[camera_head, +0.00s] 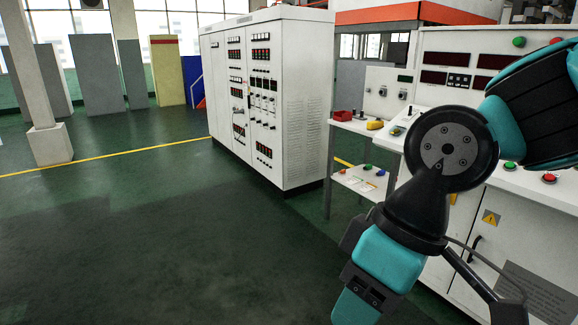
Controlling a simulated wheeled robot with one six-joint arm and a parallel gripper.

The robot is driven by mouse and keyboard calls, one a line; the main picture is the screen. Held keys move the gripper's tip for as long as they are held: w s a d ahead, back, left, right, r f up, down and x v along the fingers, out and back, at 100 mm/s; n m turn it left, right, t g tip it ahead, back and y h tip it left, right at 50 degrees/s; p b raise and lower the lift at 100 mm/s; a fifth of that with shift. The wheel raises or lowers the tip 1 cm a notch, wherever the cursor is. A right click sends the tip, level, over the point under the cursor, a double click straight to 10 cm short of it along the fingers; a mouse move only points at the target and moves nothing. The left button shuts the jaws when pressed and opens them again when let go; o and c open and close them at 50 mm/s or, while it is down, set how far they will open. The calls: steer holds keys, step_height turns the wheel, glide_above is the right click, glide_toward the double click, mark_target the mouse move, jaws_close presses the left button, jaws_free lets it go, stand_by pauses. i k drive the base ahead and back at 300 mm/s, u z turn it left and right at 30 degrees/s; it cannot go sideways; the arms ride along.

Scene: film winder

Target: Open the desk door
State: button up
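The white control desk (428,55) stands at the right. Its lower front has a door (506,238) with a dark vertical handle (476,246) and a yellow warning sign (491,217). The door looks shut. My gripper (372,280) hangs at the bottom, right of centre, in front of the desk and left of the handle in the picture. It appears apart from the handle, though depth is hard to judge. Its fingertips are not clearly visible, so I cannot tell its opening.
A tall white cabinet (300,110) with gauges stands left of the desk. A small side table (345,122) with a red box (343,115) stands between them. Upright panels (95,75) and a pillar (50,142) are farther left. The green floor (170,250) at left is clear.

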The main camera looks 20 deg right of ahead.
mark_target(537, 247)
steer(key=z, duration=0.55)
steer(key=i, duration=0.85)
steer(key=z, duration=0.95)
steer(key=i, duration=0.65)
steer(key=z, duration=0.3)
